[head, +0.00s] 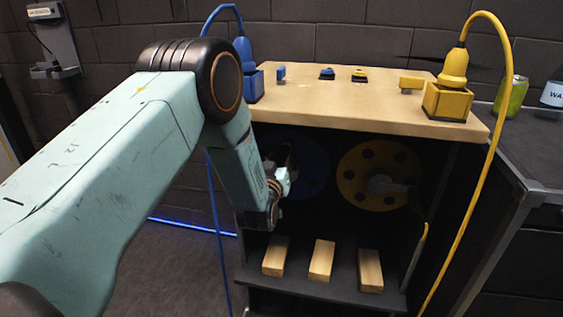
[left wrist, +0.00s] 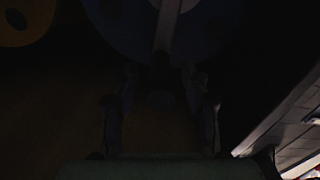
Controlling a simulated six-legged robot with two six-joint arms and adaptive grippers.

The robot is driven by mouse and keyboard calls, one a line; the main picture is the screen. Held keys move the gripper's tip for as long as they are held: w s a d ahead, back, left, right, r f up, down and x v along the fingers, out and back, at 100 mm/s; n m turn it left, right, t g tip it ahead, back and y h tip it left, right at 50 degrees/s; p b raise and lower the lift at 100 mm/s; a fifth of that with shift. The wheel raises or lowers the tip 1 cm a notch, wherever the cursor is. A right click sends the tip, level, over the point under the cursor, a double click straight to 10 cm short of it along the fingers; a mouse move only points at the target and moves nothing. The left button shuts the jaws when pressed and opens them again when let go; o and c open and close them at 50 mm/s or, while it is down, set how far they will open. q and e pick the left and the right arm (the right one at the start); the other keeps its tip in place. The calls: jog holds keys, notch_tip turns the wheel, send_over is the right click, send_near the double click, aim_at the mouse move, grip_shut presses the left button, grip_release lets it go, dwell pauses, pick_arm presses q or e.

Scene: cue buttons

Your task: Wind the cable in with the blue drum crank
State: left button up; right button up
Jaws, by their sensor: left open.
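The blue drum (head: 312,168) is inside the dark cabinet under the wooden top, partly hidden by my left arm. My left gripper (head: 283,172) is at its left side, in front of it. In the dark left wrist view, the blue drum (left wrist: 205,35) fills the top, with a pale bar (left wrist: 166,25) running down across it. My left gripper (left wrist: 162,92) is open below, its two fingers apart. A dim round shape shows between the fingers; I cannot tell whether it is the crank handle or whether they touch it. My right gripper is not in view.
A yellow drum (head: 362,180) with a crank is to the right. Blue (head: 244,55) and yellow (head: 454,68) plugs with cables stand on the wooden top (head: 330,100). Several wooden blocks (head: 321,261) lie on the lower shelf. A green can (head: 511,95) is on the right counter.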

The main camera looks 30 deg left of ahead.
pick_arm(q)
grip_shut()
dwell(0.5)
